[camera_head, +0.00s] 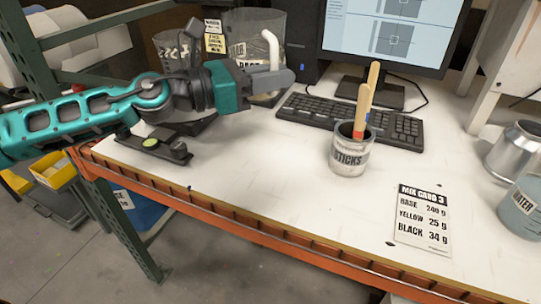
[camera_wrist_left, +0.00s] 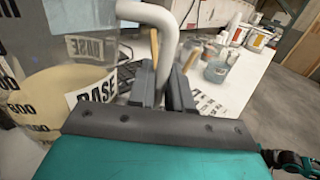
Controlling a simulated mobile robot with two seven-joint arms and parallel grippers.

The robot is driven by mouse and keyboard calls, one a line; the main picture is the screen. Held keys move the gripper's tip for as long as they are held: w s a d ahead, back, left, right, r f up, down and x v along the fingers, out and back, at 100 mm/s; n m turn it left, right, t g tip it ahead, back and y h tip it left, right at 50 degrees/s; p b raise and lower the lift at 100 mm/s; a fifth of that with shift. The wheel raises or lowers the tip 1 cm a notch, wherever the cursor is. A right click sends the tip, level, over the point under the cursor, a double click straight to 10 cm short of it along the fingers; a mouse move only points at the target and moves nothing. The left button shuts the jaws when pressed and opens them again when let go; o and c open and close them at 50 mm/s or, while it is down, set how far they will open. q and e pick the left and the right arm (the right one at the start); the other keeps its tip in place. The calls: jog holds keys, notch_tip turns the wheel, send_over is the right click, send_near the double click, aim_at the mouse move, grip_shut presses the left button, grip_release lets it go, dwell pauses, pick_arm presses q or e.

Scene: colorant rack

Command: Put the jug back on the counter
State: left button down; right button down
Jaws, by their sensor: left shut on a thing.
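The jug (camera_head: 258,28) is a clear grey container with a BASE label and a white handle (camera_head: 271,48), at the back left of the counter (camera_head: 270,165). My left gripper (camera_head: 285,76) is in front of it and hides part of its lower body. In the left wrist view the jug (camera_wrist_left: 35,95) fills the left side, with graduation marks and cream contents. There my left gripper (camera_wrist_left: 165,90) is shut on the white handle (camera_wrist_left: 163,40). I cannot tell whether the jug's base touches the counter.
A keyboard (camera_head: 350,120) and monitor (camera_head: 390,35) stand right of the jug. A can of sticks (camera_head: 350,157), a mix card (camera_head: 423,218) and a water container (camera_head: 522,208) lie further right. A small dark device (camera_head: 155,146) is at the left edge. The front middle is clear.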

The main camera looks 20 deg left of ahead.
pick_arm(q)
jog(key=shift+f+b, duration=3.45)
jog(key=shift+f, duration=4.6)
jog(key=c, duration=1)
grip_release()
jog(key=shift+c, duration=0.2)
